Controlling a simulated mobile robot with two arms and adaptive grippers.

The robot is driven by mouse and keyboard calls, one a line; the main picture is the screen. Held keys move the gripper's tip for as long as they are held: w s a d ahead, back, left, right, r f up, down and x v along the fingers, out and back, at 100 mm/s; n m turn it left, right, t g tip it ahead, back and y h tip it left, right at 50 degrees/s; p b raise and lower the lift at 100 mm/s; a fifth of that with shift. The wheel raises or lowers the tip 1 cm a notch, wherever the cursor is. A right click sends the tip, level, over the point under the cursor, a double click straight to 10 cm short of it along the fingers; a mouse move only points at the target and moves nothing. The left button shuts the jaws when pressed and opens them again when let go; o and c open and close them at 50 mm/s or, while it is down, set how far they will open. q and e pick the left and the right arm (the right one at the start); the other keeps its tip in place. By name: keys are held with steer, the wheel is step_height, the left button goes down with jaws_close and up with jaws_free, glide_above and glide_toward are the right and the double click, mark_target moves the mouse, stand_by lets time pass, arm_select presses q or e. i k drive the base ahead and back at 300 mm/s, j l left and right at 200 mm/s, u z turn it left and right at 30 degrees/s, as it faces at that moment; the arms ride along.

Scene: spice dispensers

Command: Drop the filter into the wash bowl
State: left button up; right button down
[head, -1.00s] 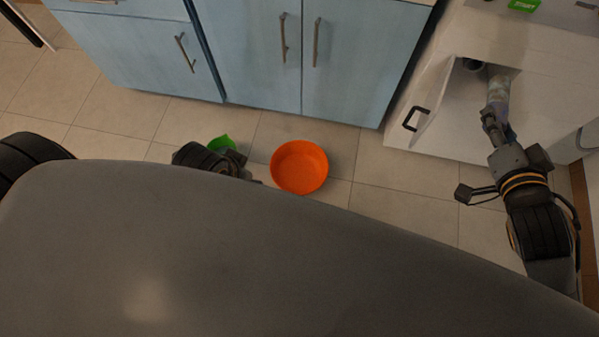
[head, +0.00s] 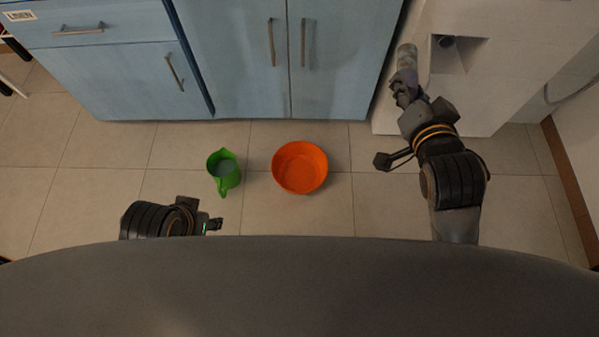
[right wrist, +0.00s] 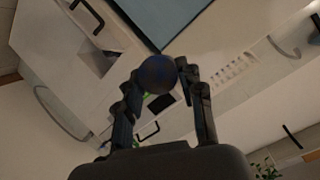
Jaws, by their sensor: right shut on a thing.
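The filter (head: 406,56) is a pale, upright-looking cylinder in the head view. My right gripper (head: 404,82) is shut on it, beside the white cabinet's opening. In the right wrist view, its dark blue round end (right wrist: 158,74) shows between the fingers. The wash bowl (head: 300,167) is orange, round and empty, in the middle of the head view. The filter is up and to the right of the bowl, apart from it. My left gripper (head: 213,225) is at lower left, partly hidden; its jaws do not show clearly.
Blue cabinets (head: 250,65) stand behind. A white cabinet (head: 480,95) with a square opening (head: 456,55) is at right.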

mark_target(293, 170)
steer(key=i+j+z, duration=0.1)
steer(key=j+z, duration=0.25)
steer(key=j, duration=0.55)
steer(key=j+z, duration=0.3)
steer(key=j, duration=0.65)
